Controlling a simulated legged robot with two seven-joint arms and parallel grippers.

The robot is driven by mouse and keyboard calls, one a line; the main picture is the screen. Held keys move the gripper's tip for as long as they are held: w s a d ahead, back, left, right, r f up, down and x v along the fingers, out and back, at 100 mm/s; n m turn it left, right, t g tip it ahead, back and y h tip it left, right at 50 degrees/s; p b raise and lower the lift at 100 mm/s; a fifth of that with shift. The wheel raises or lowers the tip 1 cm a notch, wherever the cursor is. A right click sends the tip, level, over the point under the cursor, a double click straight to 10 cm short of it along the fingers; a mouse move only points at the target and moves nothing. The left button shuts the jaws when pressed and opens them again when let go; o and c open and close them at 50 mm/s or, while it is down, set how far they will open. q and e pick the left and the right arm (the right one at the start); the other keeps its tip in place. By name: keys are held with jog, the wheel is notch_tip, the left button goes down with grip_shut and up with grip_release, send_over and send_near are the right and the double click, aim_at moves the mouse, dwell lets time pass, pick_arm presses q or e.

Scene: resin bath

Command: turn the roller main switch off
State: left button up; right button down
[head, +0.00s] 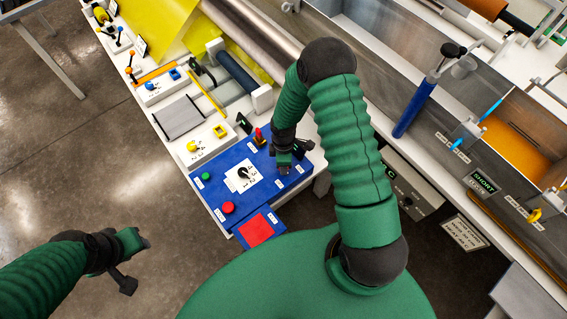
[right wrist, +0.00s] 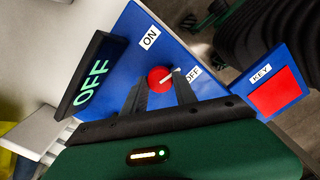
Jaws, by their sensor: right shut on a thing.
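The roller main switch is a red round knob (right wrist: 160,79) with a white pointer on the blue panel (right wrist: 215,55), seen in the right wrist view. Its pointer aims toward the OFF label (right wrist: 194,74); the ON label (right wrist: 150,38) is further up. My right gripper (right wrist: 159,85) is shut on the knob, a finger on either side. In the head view my right gripper (head: 284,168) hides the knob at the blue panel's right part. A dark display (right wrist: 92,75) beside the switch reads OFF in green. My left gripper (head: 138,264) is open and empty over the floor.
A metal bath (head: 460,110) stands to the right.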

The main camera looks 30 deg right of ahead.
jog(key=m, duration=0.4)
jog(key=shift+w+r, duration=0.1)
jog(key=shift+w, duration=0.2)
jog(key=shift+m+b, duration=0.4)
jog(key=shift+m, duration=1.4)
jog(key=shift+w+d+r, duration=0.1)
jog(key=c, duration=1.2)
grip_release()
jog(key=shift+o, duration=1)
jog(key=shift+s, duration=0.2)
notch_tip(320, 180, up, 16)
jog(key=shift+r+b, duration=0.25)
jog(key=shift+b, duration=0.2)
